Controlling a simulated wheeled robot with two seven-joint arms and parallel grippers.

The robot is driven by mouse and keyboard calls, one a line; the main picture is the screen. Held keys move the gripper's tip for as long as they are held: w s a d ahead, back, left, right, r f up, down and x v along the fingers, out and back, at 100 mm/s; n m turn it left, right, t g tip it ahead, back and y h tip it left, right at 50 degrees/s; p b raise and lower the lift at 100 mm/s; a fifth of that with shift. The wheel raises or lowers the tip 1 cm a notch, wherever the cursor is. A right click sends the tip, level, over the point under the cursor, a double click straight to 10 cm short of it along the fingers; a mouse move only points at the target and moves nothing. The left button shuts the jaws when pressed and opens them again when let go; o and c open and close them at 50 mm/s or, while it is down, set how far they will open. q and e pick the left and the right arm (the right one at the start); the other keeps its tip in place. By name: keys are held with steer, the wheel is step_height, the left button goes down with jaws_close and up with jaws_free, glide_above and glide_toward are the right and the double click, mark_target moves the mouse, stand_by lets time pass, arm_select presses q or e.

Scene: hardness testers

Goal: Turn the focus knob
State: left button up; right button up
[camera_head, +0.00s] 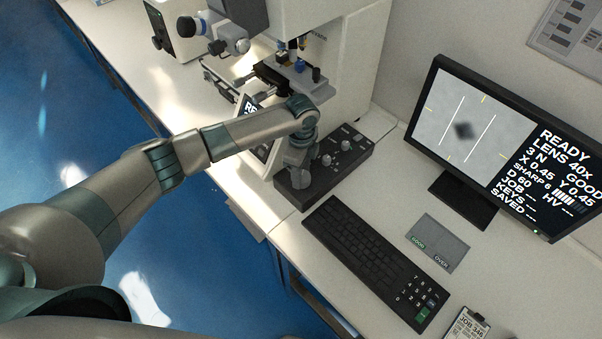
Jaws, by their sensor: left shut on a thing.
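My left gripper (298,177) points down at the left end of the black control box (326,184), in front of the tester. It is shut on a knob there, which I take to be the focus knob; the fingers and wrist mostly hide it. Other small knobs (346,146) on the box stand clear to the right. The monitor (462,130) shows a dark, soft-edged diamond mark between two white lines, with text including READY, LENS 40x, GOOD and SHARP 6 beside a bar. My right gripper is not in view.
The white hardness tester (345,60) stands behind the box, its stage (290,78) beyond my wrist. A tilted small screen (250,108) is partly behind my forearm. A keyboard (372,258), a grey GOOD/OVER pad (438,243) and a JOB clipboard (468,325) lie to the right.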

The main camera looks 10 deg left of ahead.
arm_select(q)
steer(key=m+b, duration=0.1)
steer(key=m, duration=0.2)
steer(key=shift+w+m, duration=0.1)
steer(key=shift+m, duration=0.3)
steer(key=m+b, duration=0.1)
steer(key=m, duration=0.2)
steer(key=shift+m, duration=0.3)
steer(key=m+b, duration=0.1)
steer(key=m, duration=0.2)
steer(key=shift+d+m+b, duration=0.1)
steer(key=shift+m+b, duration=0.2)
steer(key=shift+r+m+b, duration=0.1)
steer(key=shift+m+b, duration=0.4)
steer(key=shift+m, duration=1)
steer(key=o, duration=1.1)
steer(key=shift+c, duration=0.2)
steer(key=shift+n, duration=0.3)
